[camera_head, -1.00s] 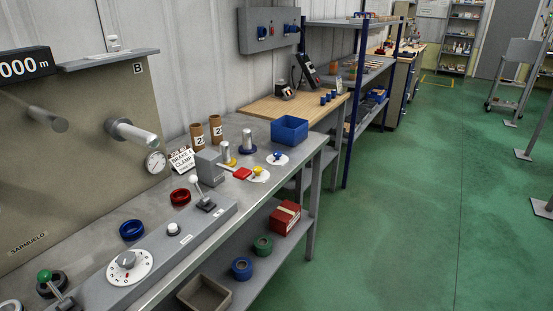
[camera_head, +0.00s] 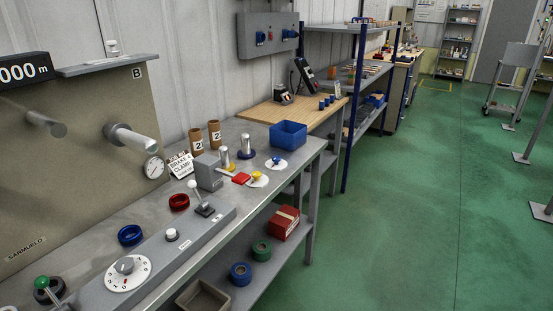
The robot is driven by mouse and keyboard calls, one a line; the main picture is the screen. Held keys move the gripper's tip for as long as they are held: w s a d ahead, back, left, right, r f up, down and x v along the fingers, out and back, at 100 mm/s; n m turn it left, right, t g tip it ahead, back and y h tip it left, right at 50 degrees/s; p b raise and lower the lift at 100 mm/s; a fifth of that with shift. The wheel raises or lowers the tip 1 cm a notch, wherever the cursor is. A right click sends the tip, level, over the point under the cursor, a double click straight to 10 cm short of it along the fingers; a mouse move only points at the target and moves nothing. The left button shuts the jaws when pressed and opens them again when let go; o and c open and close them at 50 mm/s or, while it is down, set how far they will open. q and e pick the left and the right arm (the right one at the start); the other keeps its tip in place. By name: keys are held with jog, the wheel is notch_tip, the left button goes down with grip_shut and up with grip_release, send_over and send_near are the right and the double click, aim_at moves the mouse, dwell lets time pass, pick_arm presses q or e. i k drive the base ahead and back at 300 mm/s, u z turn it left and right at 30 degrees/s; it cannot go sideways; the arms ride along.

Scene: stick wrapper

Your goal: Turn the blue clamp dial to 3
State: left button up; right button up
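A small blue knob (camera_head: 276,159) sits on a white round dial plate (camera_head: 276,164) on the grey bench, in front of the blue bin. A yellow knob (camera_head: 257,175) on a similar white plate is just to its left, beside a red block (camera_head: 241,179). Both knobs are too small for me to read a number or a pointer. A sign reading "brake" and "clamp" (camera_head: 181,165) stands behind the grey block. Neither of my grippers is in view.
A blue bin (camera_head: 289,134) stands behind the knob. The green floor (camera_head: 410,200) at right is clear.

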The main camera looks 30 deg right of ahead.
aim_at(275, 159)
jog(key=z, duration=2.35)
jog(key=i, duration=2)
jog(key=u, duration=1.95)
